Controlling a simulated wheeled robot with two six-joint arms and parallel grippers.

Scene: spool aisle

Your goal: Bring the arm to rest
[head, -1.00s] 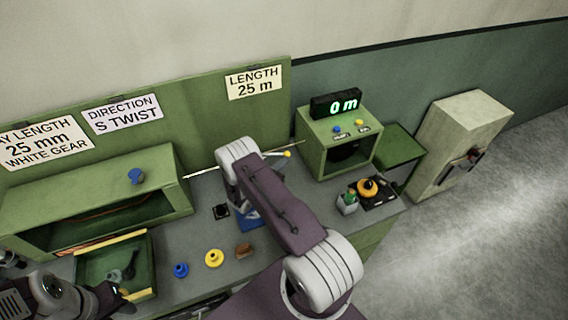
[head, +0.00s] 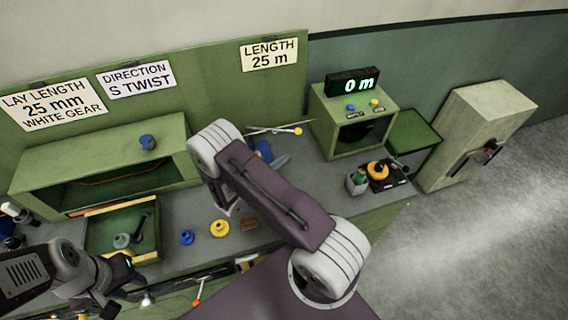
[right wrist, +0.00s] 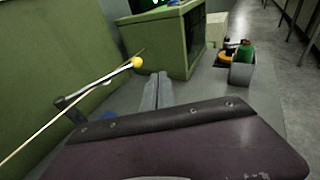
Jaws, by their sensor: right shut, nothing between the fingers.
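My right arm (head: 275,195) crosses the middle of the head view, its forearm folded over the bench. My right gripper (head: 279,161) shows only partly beyond the forearm, near a lever with a yellow knob (head: 298,131). In the right wrist view its two grey fingers (right wrist: 158,92) are together and empty, above the bench and apart from the yellow knob (right wrist: 137,62). My left gripper (head: 112,285) is at the lower left, by the front of a green tray; its fingertips are too unclear to judge.
A green box with a "0 m" display (head: 353,82) stands at the back right, with a cup of bottles (head: 357,183) before it. A pale cabinet (head: 478,135) stands right; floor beyond is clear.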

